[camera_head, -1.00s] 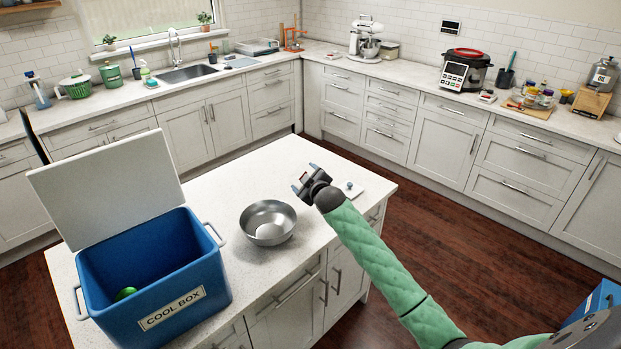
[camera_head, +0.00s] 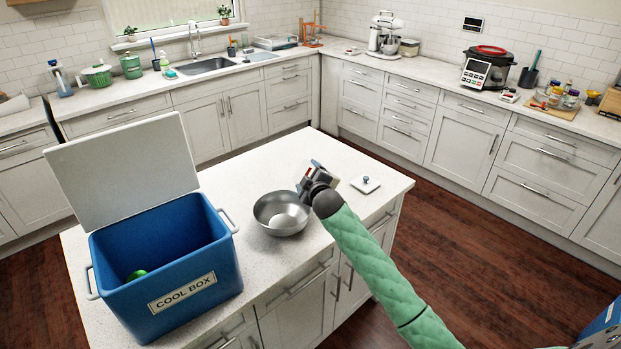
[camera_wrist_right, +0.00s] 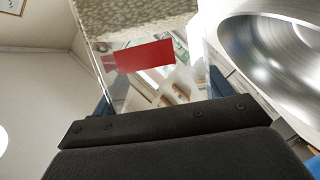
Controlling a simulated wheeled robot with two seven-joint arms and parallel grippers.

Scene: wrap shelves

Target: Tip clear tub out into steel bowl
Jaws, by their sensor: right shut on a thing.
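My right gripper (camera_head: 306,185) is shut on the clear tub (camera_head: 318,165), which shows small and partly hidden in the head view. In the wrist view the clear tub (camera_wrist_right: 150,70) has a red label and grainy, pale brown contents at its far end. It looks tilted, but how far I cannot tell. The steel bowl (camera_head: 266,217) stands on the island, just left of and below the gripper. It also shows at the right of the wrist view (camera_wrist_right: 245,45), beside the tub. A pale patch inside the bowl may be a reflection. My left gripper is out of view.
The island top behind the bowl is clear.

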